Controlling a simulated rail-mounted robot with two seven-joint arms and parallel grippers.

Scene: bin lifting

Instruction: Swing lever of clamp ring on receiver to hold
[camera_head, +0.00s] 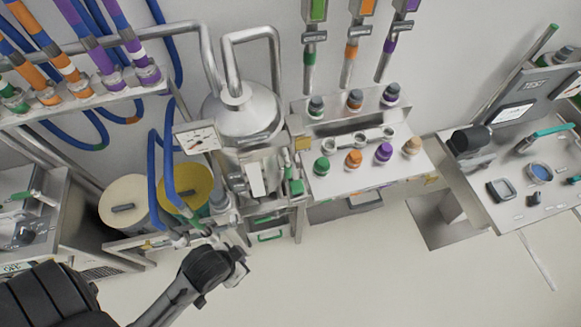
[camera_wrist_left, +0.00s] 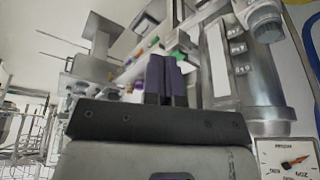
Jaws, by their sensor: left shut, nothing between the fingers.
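The receiver appears to be the steel domed vessel (camera_head: 240,115) at the centre left of the head view, with a bent pipe on top. A steel cylindrical body (camera_wrist_left: 262,90) stands at the right in the left wrist view. I cannot clearly make out the clamp ring or its lever. My right gripper is out of view.
A dial gauge (camera_head: 197,138) is beside the vessel and shows in the left wrist view (camera_wrist_left: 290,160). A yellow drum (camera_head: 190,187) and a cream drum (camera_head: 124,203) stand left, near blue hoses. A bench with coloured caps (camera_head: 365,170) is right. Floor in front is clear.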

